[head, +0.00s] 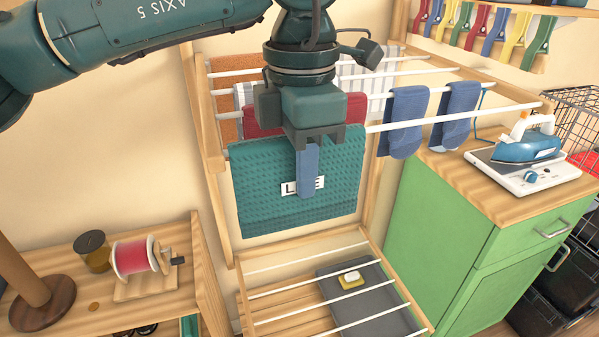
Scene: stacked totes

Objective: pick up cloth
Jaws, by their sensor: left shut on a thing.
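My left gripper (316,138) points down in front of the drying rack, at the top edge of a teal textured cloth (258,185). The teal cloth hangs over the front white rod and carries a white label, partly covered. A narrow blue strip (308,172), which looks like folded cloth, hangs from between the fingertips in front of the teal cloth. The gripper is shut on this strip. Whether the fingers also touch the teal cloth cannot be told. My right gripper is not in view.
The wooden drying rack (212,145) also holds blue socks (406,120), a red cloth (356,107) and striped cloths. A green cabinet (440,235) with an iron (527,147) stands right; a spool (135,256) sits left.

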